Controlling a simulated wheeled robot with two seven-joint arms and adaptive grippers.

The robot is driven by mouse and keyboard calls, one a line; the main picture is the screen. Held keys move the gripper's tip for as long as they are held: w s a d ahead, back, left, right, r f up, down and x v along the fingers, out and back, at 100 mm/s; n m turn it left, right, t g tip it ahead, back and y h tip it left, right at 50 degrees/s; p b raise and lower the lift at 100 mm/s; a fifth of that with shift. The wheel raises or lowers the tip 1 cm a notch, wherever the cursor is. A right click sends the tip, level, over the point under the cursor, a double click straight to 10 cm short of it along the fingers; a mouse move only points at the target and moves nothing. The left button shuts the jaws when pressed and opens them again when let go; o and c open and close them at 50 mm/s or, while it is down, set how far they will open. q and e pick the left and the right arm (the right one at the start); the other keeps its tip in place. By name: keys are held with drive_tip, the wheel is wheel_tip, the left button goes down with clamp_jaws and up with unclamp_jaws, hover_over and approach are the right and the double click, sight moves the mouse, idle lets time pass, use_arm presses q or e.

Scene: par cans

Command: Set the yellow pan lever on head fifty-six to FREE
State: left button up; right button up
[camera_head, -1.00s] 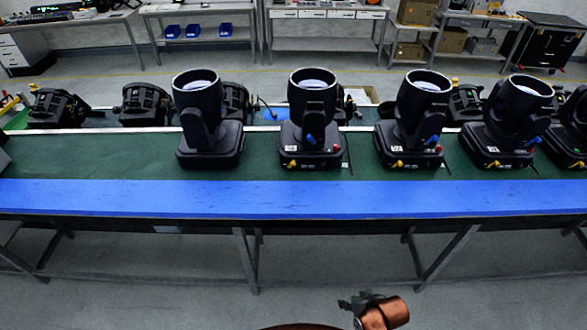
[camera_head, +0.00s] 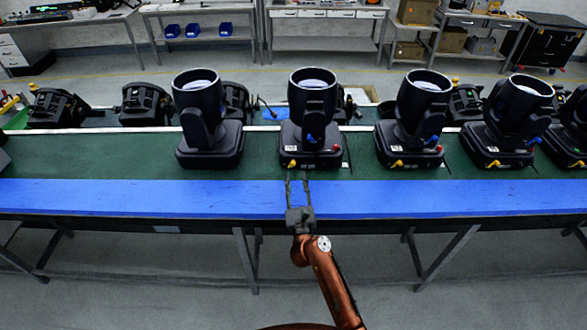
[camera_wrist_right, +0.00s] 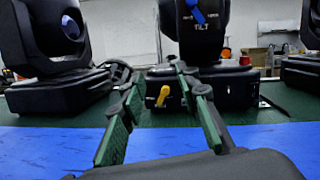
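Several black moving heads stand in a row on the green bench top, with small number labels that I cannot read. The moving head (camera_head: 313,100) before my right arm has a yellow pan lever (camera_head: 292,163) low on its base front. In the right wrist view this lever (camera_wrist_right: 163,95) is tilted and shows between my fingers. A blue lever (camera_wrist_right: 195,12) sits above it, near the word TILT. My right gripper (camera_head: 298,182) is open and empty over the blue bench edge, pointing at the base, its tips seemingly just short of the lever. My left gripper is not in view.
Neighbouring heads (camera_head: 205,115) and (camera_head: 415,115) stand to either side, the right one with its own yellow lever (camera_head: 397,164). A red knob (camera_wrist_right: 245,60) sits on the base's right. The blue front strip (camera_head: 130,198) of the bench is clear.

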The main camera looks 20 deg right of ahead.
sight(293, 165)
drive_tip(key=w+f+m+g, duration=0.1)
drive_tip(key=f+m+g+h, duration=0.1)
drive_tip(key=m, duration=0.1)
drive_tip(key=w+f+m+g, duration=0.1)
drive_tip(key=f+m, duration=0.1)
drive_tip(key=shift+w+a, duration=0.1)
drive_tip(key=shift+w, duration=0.25)
drive_tip(key=shift+w+m, duration=0.3)
drive_tip(key=x, duration=0.7)
drive_tip(key=shift+f, duration=0.1)
drive_tip(key=shift+c, duration=0.5)
clamp_jaws()
